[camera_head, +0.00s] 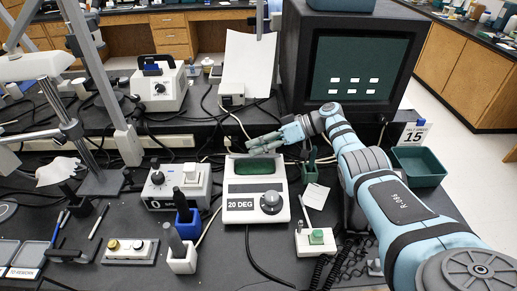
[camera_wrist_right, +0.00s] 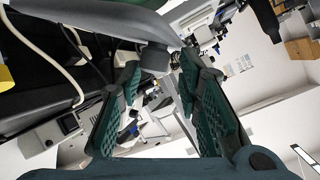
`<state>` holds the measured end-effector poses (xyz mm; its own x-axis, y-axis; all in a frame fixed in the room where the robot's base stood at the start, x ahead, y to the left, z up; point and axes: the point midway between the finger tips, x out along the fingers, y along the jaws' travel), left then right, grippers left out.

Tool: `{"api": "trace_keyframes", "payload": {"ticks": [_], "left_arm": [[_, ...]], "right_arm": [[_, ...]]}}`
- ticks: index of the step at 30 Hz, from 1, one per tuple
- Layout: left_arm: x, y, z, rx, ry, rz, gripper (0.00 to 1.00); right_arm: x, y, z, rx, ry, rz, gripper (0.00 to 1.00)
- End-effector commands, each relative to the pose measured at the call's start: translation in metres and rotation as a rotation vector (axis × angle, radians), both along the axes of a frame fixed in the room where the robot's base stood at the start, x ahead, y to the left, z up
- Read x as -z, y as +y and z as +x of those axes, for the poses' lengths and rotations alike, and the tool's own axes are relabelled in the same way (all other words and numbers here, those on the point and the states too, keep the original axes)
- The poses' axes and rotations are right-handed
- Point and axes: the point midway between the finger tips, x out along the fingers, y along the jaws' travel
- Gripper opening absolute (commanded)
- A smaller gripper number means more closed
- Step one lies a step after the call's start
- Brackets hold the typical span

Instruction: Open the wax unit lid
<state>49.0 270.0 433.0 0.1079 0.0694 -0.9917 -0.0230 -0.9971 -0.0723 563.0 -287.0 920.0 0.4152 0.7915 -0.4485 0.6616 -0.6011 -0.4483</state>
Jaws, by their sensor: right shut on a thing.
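The wax unit (camera_head: 240,214) is a white box with a grey dial (camera_head: 271,203) and a "20 DEG" label, in the middle of the bench. A dark green oblong area (camera_head: 256,168) shows in its top. My right gripper (camera_head: 265,143) is at the unit's back edge, reaching in from the right. In the right wrist view, its green ribbed fingers (camera_wrist_right: 158,72) are on either side of a small dark grey knob (camera_wrist_right: 155,58) below a grey rounded edge (camera_wrist_right: 130,20), which seems to be the lid. The lid's exact angle is hard to tell. My left gripper is not in view.
A control box (camera_head: 158,192) and blue holder (camera_head: 187,222) stand left of the unit. A white stand with a green top (camera_head: 316,238) is at right. A monitor (camera_head: 350,65) stands behind, a green tray (camera_head: 419,166) at far right. Cables cross the bench.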

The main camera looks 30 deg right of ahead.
Motion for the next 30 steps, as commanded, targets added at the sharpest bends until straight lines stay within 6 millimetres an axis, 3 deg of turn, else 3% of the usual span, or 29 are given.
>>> {"api": "trace_keyframes", "payload": {"ticks": [10, 11, 12, 30], "left_arm": [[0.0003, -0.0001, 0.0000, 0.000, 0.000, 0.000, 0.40], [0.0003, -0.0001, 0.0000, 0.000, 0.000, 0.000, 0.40], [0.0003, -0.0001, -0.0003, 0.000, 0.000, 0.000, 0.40], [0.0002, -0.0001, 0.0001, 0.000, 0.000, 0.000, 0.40]], "right_arm": [[0.0012, -0.0031, 0.0018, 0.010, -0.005, -0.011, 0.00], [0.0012, -0.0033, 0.0018, 0.010, -0.005, -0.011, 0.35], [0.0013, -0.0031, 0.0019, 0.010, -0.004, -0.011, 0.41], [0.0013, -0.0019, 0.0009, 0.007, -0.002, -0.005, 0.41]]}}
